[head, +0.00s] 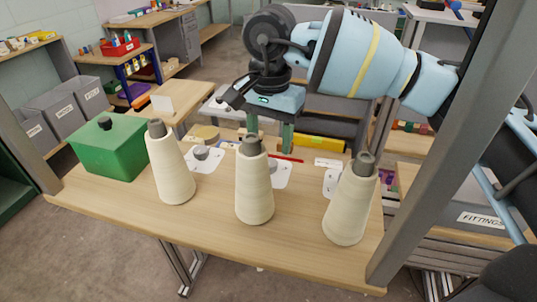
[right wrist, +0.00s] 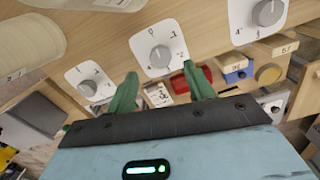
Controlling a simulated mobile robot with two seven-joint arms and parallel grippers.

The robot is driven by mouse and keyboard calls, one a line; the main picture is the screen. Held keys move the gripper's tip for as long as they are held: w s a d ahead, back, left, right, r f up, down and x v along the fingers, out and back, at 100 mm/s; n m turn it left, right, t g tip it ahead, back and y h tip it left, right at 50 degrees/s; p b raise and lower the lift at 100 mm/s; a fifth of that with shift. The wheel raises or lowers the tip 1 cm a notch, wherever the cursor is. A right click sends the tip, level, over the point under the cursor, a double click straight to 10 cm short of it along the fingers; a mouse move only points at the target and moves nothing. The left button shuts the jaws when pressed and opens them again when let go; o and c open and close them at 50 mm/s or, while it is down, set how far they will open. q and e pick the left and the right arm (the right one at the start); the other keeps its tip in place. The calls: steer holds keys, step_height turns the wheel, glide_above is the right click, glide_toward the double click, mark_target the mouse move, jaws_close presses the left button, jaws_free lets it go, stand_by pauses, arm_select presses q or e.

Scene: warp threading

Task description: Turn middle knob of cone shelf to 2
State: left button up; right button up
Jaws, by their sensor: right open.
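The cone shelf (head: 110,200) is a light wooden board bearing three cream yarn cones: left (head: 172,170), middle (head: 254,190) and right (head: 348,205). The middle knob (right wrist: 160,56) is a grey dial on a white numbered plate; its plate (head: 283,175) is partly hidden behind the middle cone in the head view. I cannot tell its setting for sure. My right gripper (head: 270,132) is above and behind the middle cone. In the right wrist view its green fingers (right wrist: 162,88) are open and empty, apart from the middle knob, which shows beyond the gap. My left gripper is not in view.
Other knobs show at left (right wrist: 87,88) and right (right wrist: 268,13) in the right wrist view. A green lidded box (head: 108,150) stands at the shelf's left end. A grey post (head: 430,140) rises at right.

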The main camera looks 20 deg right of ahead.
mark_target(270, 162)
steer(key=shift+f, duration=2.7)
steer(key=shift+c, duration=0.3)
steer(key=c, duration=0.9)
